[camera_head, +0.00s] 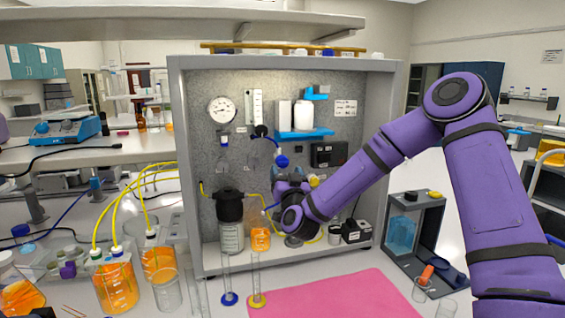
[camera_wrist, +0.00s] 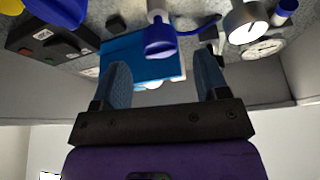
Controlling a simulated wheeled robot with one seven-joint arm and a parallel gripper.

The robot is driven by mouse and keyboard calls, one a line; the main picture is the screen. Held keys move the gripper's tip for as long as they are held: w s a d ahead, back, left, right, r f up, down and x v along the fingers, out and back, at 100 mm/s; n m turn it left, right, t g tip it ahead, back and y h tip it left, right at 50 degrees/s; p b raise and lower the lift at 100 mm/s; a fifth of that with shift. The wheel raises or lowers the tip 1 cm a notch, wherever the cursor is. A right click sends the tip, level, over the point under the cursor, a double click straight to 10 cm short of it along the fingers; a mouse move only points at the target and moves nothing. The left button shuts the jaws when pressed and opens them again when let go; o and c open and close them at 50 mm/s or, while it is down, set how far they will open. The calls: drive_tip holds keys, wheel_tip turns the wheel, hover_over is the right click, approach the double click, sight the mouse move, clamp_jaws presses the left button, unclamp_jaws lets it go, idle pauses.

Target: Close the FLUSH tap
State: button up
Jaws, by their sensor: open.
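My gripper (camera_wrist: 163,75) is open, its two blue-grey fingers spread and empty. A blue tap knob (camera_wrist: 160,38) on a pale stem shows just beyond the fingertips, between their lines. In the head view a blue knob (camera_head: 281,161) sits on the grey panel, just above my gripper's end. My wrist hides part of the panel there. I cannot read a FLUSH label, so I cannot tell for sure which tap is FLUSH. A yellow knob (camera_head: 314,181) shows right of my wrist. No contact between fingers and a knob is visible.
The panel carries a pressure gauge (camera_head: 222,110), a blue shelf (camera_head: 304,134) with white containers and a black box (camera_head: 328,153). A dark-capped bottle (camera_head: 231,225) and an orange bottle (camera_head: 260,238) stand below. A pink mat (camera_head: 335,296) lies in front.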

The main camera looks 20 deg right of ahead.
sight(284, 165)
drive_tip(key=x, duration=0.5)
drive_tip(key=shift+w+r, duration=0.1)
drive_tip(key=shift+w, duration=0.25)
drive_tip(key=c, duration=0.9)
